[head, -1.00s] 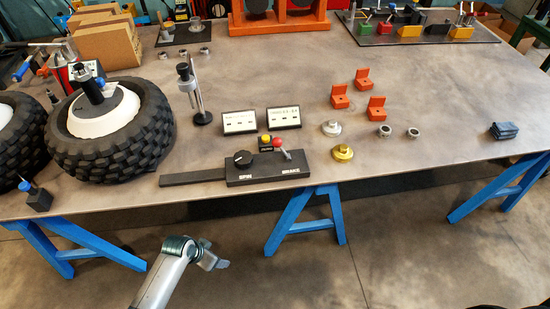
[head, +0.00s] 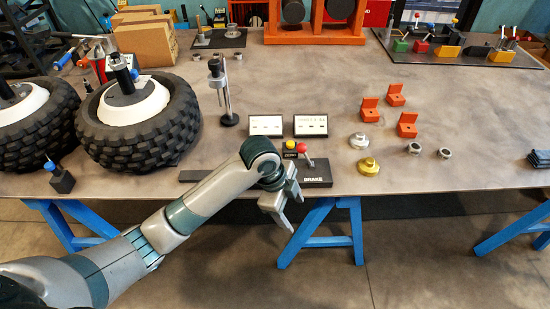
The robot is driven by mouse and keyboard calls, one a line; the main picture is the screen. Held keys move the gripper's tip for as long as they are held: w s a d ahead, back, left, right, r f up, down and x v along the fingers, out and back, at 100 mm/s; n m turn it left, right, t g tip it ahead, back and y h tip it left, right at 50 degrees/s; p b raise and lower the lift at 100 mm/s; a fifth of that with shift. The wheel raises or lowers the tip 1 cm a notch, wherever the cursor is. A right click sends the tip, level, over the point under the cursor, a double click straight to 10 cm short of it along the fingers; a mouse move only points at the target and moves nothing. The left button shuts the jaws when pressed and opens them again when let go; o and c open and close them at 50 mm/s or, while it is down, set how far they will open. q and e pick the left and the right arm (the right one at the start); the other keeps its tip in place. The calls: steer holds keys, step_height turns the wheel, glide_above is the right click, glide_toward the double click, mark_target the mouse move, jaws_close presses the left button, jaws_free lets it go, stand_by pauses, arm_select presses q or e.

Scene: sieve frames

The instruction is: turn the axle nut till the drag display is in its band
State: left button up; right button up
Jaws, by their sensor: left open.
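The near wheel (head: 185,125) lies flat on the bench with a white hub (head: 150,103) and a dark upright axle (head: 122,73) at its middle. No separate axle nut can be made out there. Two small white display panels, left (head: 265,125) and right (head: 310,125), stand behind the control box (head: 318,175); their readings are too small to tell. My left gripper (head: 288,215) is open and empty, in front of the control box near the bench's front edge. My right gripper is not in view.
A yellow button (head: 289,145) and red-knobbed brake lever (head: 306,149) are on the box. A silver flanged part (head: 358,141), a gold one (head: 369,166) and orange blocks (head: 396,95) sit to the right. A clamp stand (head: 222,90) is right of the wheel.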

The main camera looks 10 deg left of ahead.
arm_select(q)
steer(key=w+a+r+m+y, duration=0.1)
steer(key=w+a+r+m, duration=0.1)
steer(key=r, duration=0.5)
steer(key=w+a+r+m+g+y, duration=0.1)
steer(key=w+a+r+m, duration=0.2)
steer(key=w+a+r, duration=0.2)
steer(key=w+a+r+m+y, duration=0.1)
steer(key=w+a+r, duration=0.3)
steer(key=r, duration=0.6)
steer(key=shift+w+m+y, duration=0.3)
steer(key=shift+w+m, duration=0.6)
steer(key=shift+w, duration=0.1)
steer(key=shift+d+f, duration=0.1)
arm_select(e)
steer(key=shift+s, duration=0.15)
arm_select(q)
step_height(320, 180, down, 16)
steer(key=p, duration=0.3)
steer(key=shift+f, duration=0.6)
steer(key=c, duration=1.1)
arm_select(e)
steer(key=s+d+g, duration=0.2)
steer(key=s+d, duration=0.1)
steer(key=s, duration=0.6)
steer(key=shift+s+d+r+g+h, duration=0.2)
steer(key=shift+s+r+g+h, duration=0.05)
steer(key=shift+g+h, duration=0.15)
